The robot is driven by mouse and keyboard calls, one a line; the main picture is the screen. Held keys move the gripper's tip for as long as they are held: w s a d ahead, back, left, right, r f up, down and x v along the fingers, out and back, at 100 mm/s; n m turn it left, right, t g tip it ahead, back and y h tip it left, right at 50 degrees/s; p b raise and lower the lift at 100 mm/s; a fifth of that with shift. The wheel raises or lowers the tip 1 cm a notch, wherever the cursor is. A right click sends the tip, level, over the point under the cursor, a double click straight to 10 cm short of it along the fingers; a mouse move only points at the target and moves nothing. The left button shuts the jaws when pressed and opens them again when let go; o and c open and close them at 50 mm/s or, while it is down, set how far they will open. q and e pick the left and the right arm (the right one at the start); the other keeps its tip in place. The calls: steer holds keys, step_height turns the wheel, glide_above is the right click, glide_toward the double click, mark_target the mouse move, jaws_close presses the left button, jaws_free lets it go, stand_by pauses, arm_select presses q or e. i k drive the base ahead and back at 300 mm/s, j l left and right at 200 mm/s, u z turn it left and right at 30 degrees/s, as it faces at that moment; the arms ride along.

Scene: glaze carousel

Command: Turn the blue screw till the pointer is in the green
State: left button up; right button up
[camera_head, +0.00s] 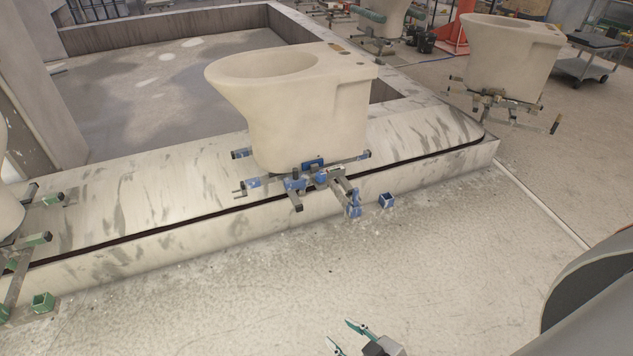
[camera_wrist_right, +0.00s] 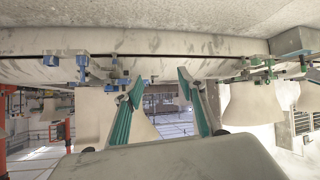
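A cream toilet bowl (camera_head: 290,105) stands on a metal fixture (camera_head: 335,180) with several blue parts, on the carousel's ledge. A blue part (camera_head: 354,208) is at the front end of the fixture arm, and a square blue piece (camera_head: 387,200) is beside it. I cannot tell which blue part is the screw. No pointer or green zone can be made out. My right gripper (camera_head: 338,331) is at the bottom of the head view, open and empty, apart from the fixture. Its teal fingers (camera_wrist_right: 160,78) stand spread in the right wrist view, which looks upside down. My left gripper is out of view.
The pale ledge (camera_head: 180,190) has a dark slot along its front. A fixture with green parts (camera_head: 42,302) is at far left. Another bowl (camera_head: 505,55) stands at back right, near a dark cart (camera_head: 590,60). The floor (camera_head: 250,290) in front is clear.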

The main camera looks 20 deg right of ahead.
mark_target(320, 177)
steer(key=i+j+z, duration=0.2)
steer(key=i, duration=0.25)
steer(key=i+z, duration=0.25)
steer(key=i, duration=0.25)
steer(key=i+j+z, duration=0.2)
steer(key=i, duration=0.25)
